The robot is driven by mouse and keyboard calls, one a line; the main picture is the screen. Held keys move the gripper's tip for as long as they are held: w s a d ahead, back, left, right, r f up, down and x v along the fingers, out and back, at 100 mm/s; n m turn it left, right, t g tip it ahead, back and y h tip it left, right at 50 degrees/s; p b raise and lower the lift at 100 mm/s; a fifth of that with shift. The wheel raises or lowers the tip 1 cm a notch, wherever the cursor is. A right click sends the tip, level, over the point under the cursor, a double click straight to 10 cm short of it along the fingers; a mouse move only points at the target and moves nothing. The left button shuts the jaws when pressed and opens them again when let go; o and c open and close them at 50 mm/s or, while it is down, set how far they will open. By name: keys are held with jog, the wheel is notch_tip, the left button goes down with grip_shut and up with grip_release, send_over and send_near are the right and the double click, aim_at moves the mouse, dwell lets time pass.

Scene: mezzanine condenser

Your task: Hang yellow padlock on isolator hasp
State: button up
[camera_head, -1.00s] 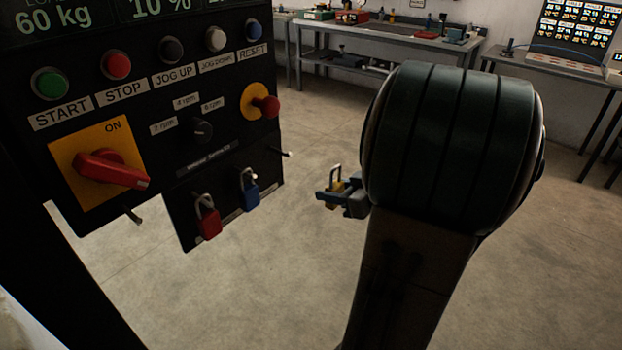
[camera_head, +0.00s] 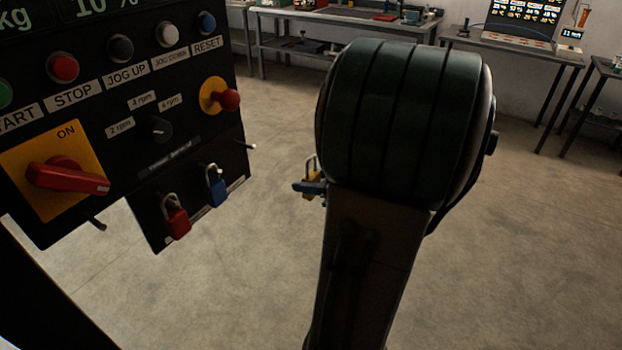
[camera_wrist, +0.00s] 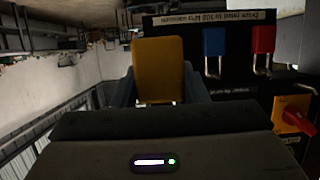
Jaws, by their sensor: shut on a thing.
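The yellow padlock (camera_head: 307,181) is between the jaws of my gripper (camera_head: 300,188), shackle up, out in the open to the right of the control panel. In the wrist view the padlock's yellow body (camera_wrist: 158,70) sits between both fingers (camera_wrist: 160,88); its shackle is hidden there. The isolator (camera_head: 64,172) is a red rotary handle on a yellow plate marked ON, at the panel's lower left. A small metal peg (camera_head: 98,223) juts out below it; I cannot tell whether this is the hasp. My arm partly hides the gripper in the head view.
A red padlock (camera_head: 175,217) and a blue padlock (camera_head: 215,188) hang on the small lower board (camera_head: 158,232). A bare peg (camera_head: 246,146) sticks out at that board's right. Workbenches (camera_head: 345,21) stand along the back wall. The floor between is clear.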

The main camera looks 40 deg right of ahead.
jog(key=shift+r+p, duration=0.45)
jog(key=shift+s, duration=0.1)
jog(key=s+d+p, duration=0.2)
jog(key=s, duration=0.5)
jog(key=shift+d+r+p, duration=0.15)
jog(key=shift+d+p, duration=0.15)
jog(key=shift+p, duration=0.1)
dwell(1.1)
